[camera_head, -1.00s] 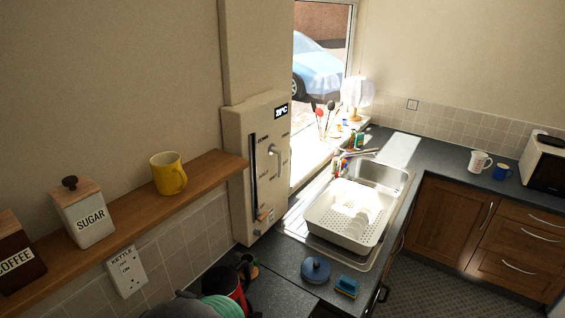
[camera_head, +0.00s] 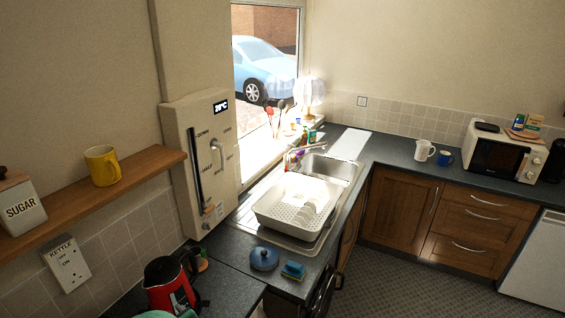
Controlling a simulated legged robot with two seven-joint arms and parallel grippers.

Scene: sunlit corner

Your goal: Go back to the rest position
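Neither of my grippers shows in the head view, so I cannot see whether they are open or shut. The view takes in a kitchen corner. A white dish rack (camera_head: 265,214) with plates in it stands at the metal sink (camera_head: 328,166). A red and black kettle (camera_head: 168,285) stands on the counter at the lower left. A pale green rounded thing (camera_head: 158,314) is cut off by the bottom edge.
A wooden shelf (camera_head: 140,171) on the left wall holds a yellow mug (camera_head: 102,166) and a sugar jar (camera_head: 20,206). A blue lidded pot (camera_head: 264,258) and a sponge (camera_head: 292,270) lie near the counter edge. A microwave (camera_head: 497,153) stands at right. The tiled floor (camera_head: 420,285) is clear.

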